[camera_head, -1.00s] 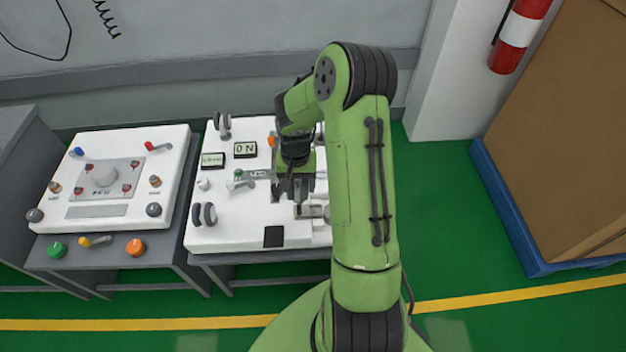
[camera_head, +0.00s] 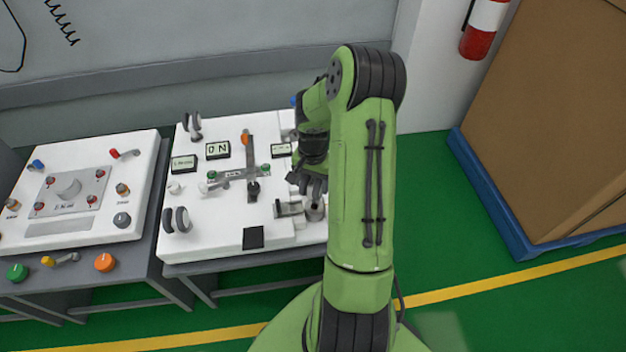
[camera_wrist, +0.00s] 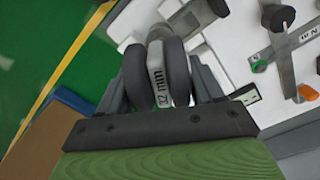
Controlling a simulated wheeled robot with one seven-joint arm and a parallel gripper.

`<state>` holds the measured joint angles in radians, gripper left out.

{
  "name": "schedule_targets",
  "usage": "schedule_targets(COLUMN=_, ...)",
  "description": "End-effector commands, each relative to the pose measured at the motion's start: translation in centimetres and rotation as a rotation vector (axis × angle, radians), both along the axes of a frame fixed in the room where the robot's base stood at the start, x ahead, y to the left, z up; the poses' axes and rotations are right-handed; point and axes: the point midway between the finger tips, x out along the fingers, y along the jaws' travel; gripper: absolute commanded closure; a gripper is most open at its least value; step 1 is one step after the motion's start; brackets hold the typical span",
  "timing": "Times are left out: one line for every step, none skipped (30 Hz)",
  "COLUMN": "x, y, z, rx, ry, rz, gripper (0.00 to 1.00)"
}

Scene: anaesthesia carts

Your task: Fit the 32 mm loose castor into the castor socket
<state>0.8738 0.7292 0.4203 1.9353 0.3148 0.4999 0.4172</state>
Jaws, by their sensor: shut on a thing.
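My gripper (camera_wrist: 162,90) is shut on the 32 mm castor (camera_wrist: 157,80), a dark twin wheel with a grey middle marked "32 mm", between its fingers in the wrist view. In the head view, my gripper (camera_head: 312,185) is over the right part of the white cart top (camera_head: 215,235), and I cannot make out the castor there. A grey round piece (camera_head: 315,211), which looks like the castor socket, is just below the gripper in the picture, at the front right corner. I cannot tell whether the castor touches it.
A grey cross-shaped handle (camera_head: 251,160) and a grey bracket (camera_head: 288,208) are on the top. A second panel (camera_head: 85,190) is left; a boxed pallet (camera_head: 500,205) is right, with green floor between.

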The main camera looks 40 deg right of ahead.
Motion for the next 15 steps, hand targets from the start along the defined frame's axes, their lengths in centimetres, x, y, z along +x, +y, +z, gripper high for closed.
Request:
schedule_targets(x=0.0, y=0.0, z=-0.6, rx=0.0, ry=0.0, rz=0.001, gripper=0.64)
schedule_targets(x=0.0, y=0.0, z=-0.8, rx=0.0, ry=0.0, rz=0.001, gripper=0.64)
schedule_targets(x=0.0, y=0.0, z=-1.1, rx=0.0, ry=0.0, rz=0.001, gripper=0.64)
schedule_targets(x=0.0, y=0.0, z=-1.3, rx=0.0, ry=0.0, rz=0.001, gripper=0.64)
schedule_targets(x=0.0, y=0.0, z=-1.5, rx=0.0, ry=0.0, rz=0.001, gripper=0.64)
schedule_targets(x=0.0, y=0.0, z=-1.7, rx=0.0, ry=0.0, rz=0.001, gripper=0.64)
schedule_targets(x=0.0, y=0.0, z=-2.0, rx=0.0, ry=0.0, rz=0.001, gripper=0.64)
schedule_targets(x=0.0, y=0.0, z=-2.2, rx=0.0, ry=0.001, rz=0.001, gripper=0.64)
schedule_targets(x=0.0, y=0.0, z=-2.4, rx=0.0, ry=0.001, rz=0.001, gripper=0.64)
schedule_targets(x=0.0, y=0.0, z=-2.6, rx=0.0, ry=0.001, rz=0.001, gripper=0.64)
schedule_targets(x=0.0, y=0.0, z=-2.9, rx=0.0, ry=0.001, rz=0.001, gripper=0.64)
schedule_targets(x=0.0, y=0.0, z=-3.1, rx=0.0, ry=0.001, rz=0.001, gripper=0.64)
schedule_targets(x=0.0, y=0.0, z=-3.3, rx=0.0, ry=0.001, rz=0.001, gripper=0.64)
schedule_targets(x=0.0, y=0.0, z=-3.5, rx=0.001, ry=0.0, rz=0.001, gripper=0.64)
schedule_targets(x=0.0, y=0.0, z=-3.8, rx=0.001, ry=0.0, rz=0.001, gripper=0.64)
